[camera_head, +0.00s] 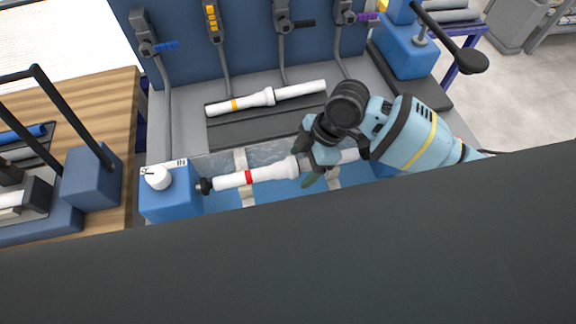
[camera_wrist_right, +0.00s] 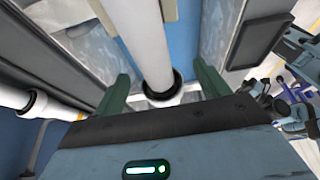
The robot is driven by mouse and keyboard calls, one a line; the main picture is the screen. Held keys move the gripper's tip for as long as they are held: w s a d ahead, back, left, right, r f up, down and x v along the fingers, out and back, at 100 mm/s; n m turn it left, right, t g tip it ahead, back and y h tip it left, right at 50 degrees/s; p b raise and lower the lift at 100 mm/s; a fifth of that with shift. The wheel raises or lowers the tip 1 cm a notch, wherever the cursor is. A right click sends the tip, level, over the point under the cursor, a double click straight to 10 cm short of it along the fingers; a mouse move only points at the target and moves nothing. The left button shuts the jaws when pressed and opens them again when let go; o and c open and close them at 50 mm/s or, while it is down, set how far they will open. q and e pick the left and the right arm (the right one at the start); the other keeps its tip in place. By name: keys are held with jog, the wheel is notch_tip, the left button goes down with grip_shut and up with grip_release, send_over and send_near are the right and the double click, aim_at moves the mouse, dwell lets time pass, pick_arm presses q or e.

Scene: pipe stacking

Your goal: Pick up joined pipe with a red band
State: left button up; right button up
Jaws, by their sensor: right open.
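The joined white pipe with a red band (camera_head: 249,177) lies across the blue machine bed, its left end by a black fitting on a blue block. My right gripper (camera_head: 314,169) is over this pipe, just right of its wider joint, and hides part of it. In the right wrist view, a white pipe (camera_wrist_right: 146,45) with a dark ring at the wider part runs between the two green fingers of the right gripper (camera_wrist_right: 162,90). The fingers are spread with gaps on both sides, so the gripper is open. My left gripper is not in view.
Clamps with coloured handles line the blue back panel (camera_head: 255,60). The blue block (camera_head: 170,200) with a white knob stands left. A wooden table (camera_head: 112,130) with a handled tray is further left.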

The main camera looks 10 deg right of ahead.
aim_at(297, 163)
jog(key=c, duration=1.1)
jog(key=shift+c, duration=0.2)
jog(key=shift+r, duration=0.1)
jog(key=shift+w+r, duration=0.1)
jog(key=shift+r, duration=0.45)
notch_tip(297, 163, up, 2)
jog(key=shift+r, duration=0.25)
jog(key=s+d+r, duration=0.1)
jog(key=s+d, duration=0.1)
jog(key=s, duration=1.4)
jog(key=w+d+r+m+t+h, duration=0.2)
jog(key=w+d+r+m, duration=0.2)
jog(key=m, duration=0.5)
jog(key=w+d+r+m+t+h, duration=0.2)
jog(key=w+d+r+m, duration=0.2)
jog(key=w+m, duration=0.4)
jog(key=shift+w+m+t, duration=0.3)
jog(key=shift+m+t, duration=0.1)
jog(key=shift+m, duration=0.3)
